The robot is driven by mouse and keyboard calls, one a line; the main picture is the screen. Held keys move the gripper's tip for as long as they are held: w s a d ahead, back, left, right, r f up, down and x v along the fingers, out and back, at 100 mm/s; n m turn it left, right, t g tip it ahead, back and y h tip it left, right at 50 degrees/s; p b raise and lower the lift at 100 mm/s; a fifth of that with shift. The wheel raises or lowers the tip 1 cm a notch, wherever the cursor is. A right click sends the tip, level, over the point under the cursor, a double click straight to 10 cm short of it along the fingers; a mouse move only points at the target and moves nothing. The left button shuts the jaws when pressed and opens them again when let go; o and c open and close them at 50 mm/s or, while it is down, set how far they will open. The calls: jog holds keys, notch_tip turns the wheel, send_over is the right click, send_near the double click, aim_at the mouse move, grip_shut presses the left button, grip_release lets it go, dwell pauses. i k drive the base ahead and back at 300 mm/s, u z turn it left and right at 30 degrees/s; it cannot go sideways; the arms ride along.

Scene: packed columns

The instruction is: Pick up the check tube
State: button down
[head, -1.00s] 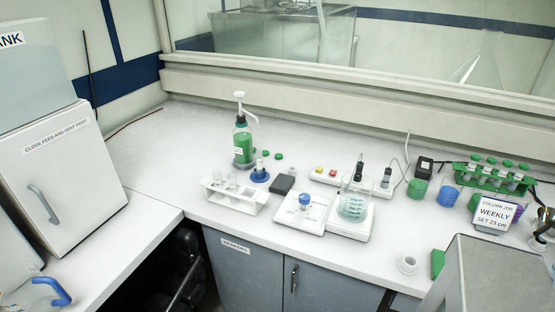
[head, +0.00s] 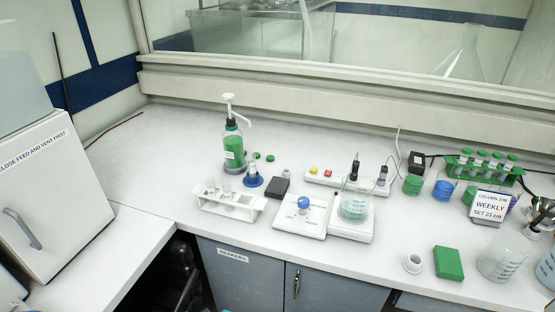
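No tube in view has a readable label as the check tube, so I cannot tell which one it is. A white rack (head: 228,207) on the bench, left of centre, holds a few clear tubes (head: 226,187) standing upright. A green rack (head: 484,170) at the far right holds several tubes with green caps (head: 496,157). My gripper is not in view.
The back-left bench is clear.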

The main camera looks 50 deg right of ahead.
aim_at(251, 161)
jog(key=u, duration=0.6)
jog(key=k, duration=0.1)
jog(key=z, duration=1.8)
jog(key=k, duration=0.95)
jog(key=u, duration=0.15)
jog(key=i, duration=0.85)
